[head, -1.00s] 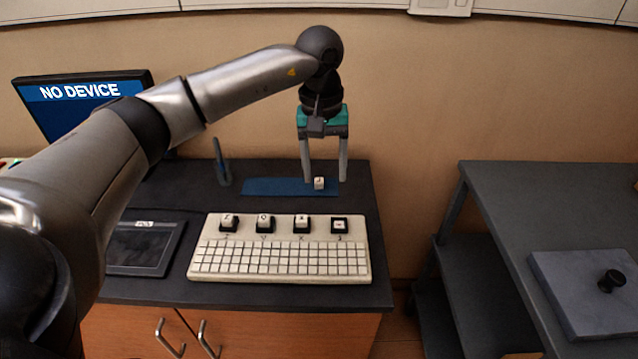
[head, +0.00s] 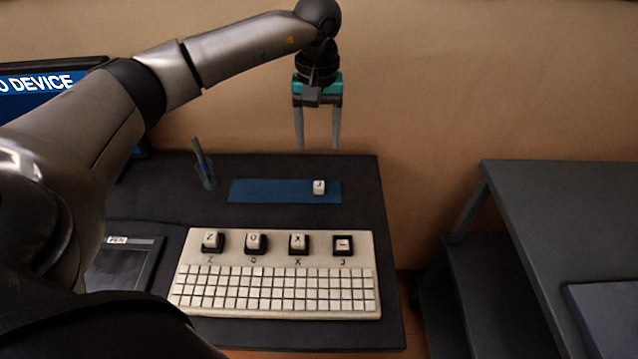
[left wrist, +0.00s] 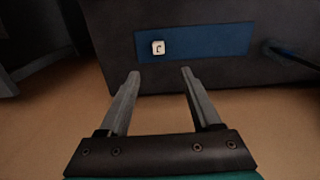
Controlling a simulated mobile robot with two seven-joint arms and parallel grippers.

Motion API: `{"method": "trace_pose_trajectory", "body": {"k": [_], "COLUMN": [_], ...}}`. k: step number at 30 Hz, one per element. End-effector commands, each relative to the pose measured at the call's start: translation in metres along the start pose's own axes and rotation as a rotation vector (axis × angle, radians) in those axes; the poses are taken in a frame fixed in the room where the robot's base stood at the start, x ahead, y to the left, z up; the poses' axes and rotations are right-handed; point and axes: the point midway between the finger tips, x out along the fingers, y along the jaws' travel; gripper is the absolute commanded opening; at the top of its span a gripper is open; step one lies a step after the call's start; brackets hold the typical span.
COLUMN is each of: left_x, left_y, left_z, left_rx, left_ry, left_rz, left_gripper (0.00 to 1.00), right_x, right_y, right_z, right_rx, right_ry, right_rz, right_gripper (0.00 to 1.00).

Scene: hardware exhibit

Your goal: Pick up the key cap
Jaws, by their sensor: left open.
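A small white key cap (head: 319,187) with a dark letter sits near the right end of a flat blue mat (head: 265,190) at the back of the dark table. In the left wrist view the key cap (left wrist: 158,47) lies near the left end of the blue mat (left wrist: 215,40), beyond the fingertips. My left gripper (head: 318,147) is open and empty, pointing down, above and behind the mat, apart from the cap. Both fingers of my left gripper (left wrist: 160,72) show in the left wrist view with nothing between them. My right gripper is not in view.
A beige keyboard (head: 277,290) with several large key positions stands in front of the mat. A pen in a stand (head: 203,165) is left of the mat, a tablet (head: 120,262) and monitor (head: 40,85) farther left. A grey table (head: 560,220) stands right, across a gap.

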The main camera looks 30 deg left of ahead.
Motion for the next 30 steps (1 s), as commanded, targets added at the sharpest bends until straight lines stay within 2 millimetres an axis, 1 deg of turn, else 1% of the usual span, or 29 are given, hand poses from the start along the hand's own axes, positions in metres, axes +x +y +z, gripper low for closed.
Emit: {"method": "trace_pose_trajectory", "body": {"k": [1, 3, 7, 10, 17, 25, 27, 30], "left_x": [0.015, 0.03, 0.053, 0.063, 0.075, 0.114, 0.119, 0.12], "left_y": [0.0, -0.001, 0.0, 0.0, 0.001, 0.002, 0.003, 0.003], "left_z": [0.001, 0.001, 0.001, 0.001, 0.002, 0.005, 0.005, 0.005], "left_rx": [0.0, -0.001, 0.0, 0.0, 0.001, -0.001, 0.0, 0.0], "left_ry": [-0.005, -0.004, -0.002, -0.002, -0.002, -0.002, -0.002, 0.0], "left_rz": [-0.003, -0.003, -0.002, -0.001, -0.001, -0.001, -0.001, 0.0], "left_gripper": [0.65, 0.65, 0.65, 0.65, 0.65, 0.65, 0.65, 0.65], "right_x": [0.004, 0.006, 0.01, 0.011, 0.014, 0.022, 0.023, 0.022], "right_y": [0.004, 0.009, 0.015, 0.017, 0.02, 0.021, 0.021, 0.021], "right_z": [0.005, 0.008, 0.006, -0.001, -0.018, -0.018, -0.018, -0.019], "right_rx": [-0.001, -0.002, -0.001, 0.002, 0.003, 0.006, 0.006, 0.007], "right_ry": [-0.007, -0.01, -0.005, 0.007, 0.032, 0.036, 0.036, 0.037], "right_rz": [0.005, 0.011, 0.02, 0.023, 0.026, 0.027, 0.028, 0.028], "right_gripper": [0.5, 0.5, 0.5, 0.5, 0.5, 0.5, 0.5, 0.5]}}
